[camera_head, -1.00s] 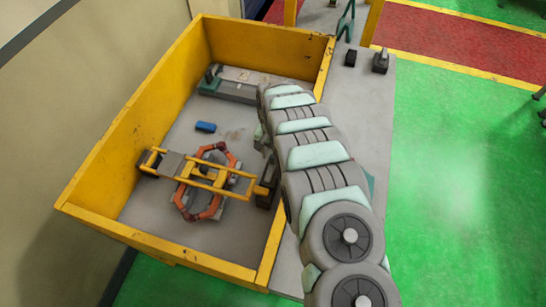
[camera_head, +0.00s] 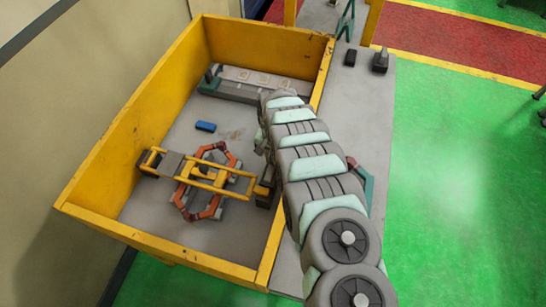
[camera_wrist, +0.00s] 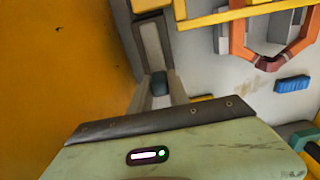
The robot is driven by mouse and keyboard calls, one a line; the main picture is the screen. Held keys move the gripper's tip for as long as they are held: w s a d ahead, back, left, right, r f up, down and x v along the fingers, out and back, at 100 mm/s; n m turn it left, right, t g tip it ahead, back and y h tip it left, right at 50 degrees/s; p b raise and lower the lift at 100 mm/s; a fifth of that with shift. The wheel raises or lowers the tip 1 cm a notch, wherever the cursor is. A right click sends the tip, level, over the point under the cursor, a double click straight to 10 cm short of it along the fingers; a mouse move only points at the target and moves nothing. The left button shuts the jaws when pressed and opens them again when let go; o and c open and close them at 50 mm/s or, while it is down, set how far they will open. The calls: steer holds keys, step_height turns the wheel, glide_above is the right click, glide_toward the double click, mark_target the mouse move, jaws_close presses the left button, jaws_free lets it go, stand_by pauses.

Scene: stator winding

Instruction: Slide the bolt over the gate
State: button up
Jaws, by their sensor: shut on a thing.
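The yellow gate (camera_head: 215,178) lies across the orange stator ring (camera_head: 178,194) inside the yellow-walled bin. One end of the gate (camera_wrist: 180,9) shows at the top of the wrist view, beside a dark block. The grey latch plate (camera_wrist: 153,45) stands near that end, by the bin wall. My gripper (camera_wrist: 158,88) is shut on the small dark bolt knob (camera_wrist: 160,80) at the lower end of the plate. The dark bar of my gripper hides part of the bolt. In the head view my arm hides the gripper and the knob.
The bin's yellow wall (camera_wrist: 60,70) is close on the left in the wrist view. A blue block (camera_head: 205,127) lies on the bin floor beyond the gate. A long grey fixture (camera_head: 245,85) stands at the back. The floor between them is clear.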

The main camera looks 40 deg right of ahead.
jaws_close()
stand_by(0.9)
